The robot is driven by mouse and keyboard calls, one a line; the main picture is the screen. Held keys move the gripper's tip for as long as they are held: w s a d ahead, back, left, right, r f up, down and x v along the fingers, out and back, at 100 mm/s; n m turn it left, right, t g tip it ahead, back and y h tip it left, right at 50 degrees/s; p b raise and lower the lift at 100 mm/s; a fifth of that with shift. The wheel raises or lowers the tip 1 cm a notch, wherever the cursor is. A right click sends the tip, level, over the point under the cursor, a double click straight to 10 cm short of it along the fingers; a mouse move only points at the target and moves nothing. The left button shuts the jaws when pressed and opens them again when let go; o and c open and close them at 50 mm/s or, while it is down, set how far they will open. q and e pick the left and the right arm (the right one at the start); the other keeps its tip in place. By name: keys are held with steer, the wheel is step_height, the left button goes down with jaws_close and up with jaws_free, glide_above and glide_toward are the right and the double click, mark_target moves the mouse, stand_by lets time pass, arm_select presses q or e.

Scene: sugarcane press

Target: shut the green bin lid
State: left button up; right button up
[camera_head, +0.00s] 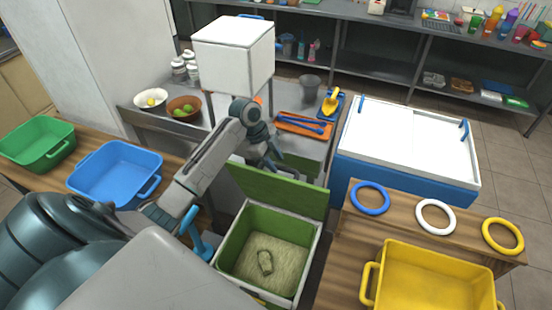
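The green bin (309,248) stands in the lower middle, with a pale green inside and a small green loop-like thing on its floor. Its green lid (285,190) is open and stands up, tilted, along the far edge of the bin. My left arm reaches in from the left, above the bin's left side. My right gripper is not in view.
A yellow crate (430,255) and blue, white and yellow rings (435,217) sit on the wooden counter at right. A white-topped blue chest (415,140) is behind them. Blue (115,148) and green (40,125) tubs are at left. A white box (233,50) stands behind my gripper.

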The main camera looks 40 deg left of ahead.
arm_select(q)
steer(key=shift+d+f, duration=0.15)
steer(key=shift+f, duration=0.4)
jaws_close()
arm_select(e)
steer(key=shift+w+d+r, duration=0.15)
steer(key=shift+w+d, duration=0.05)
arm_select(q)
steer(key=shift+f, duration=0.1)
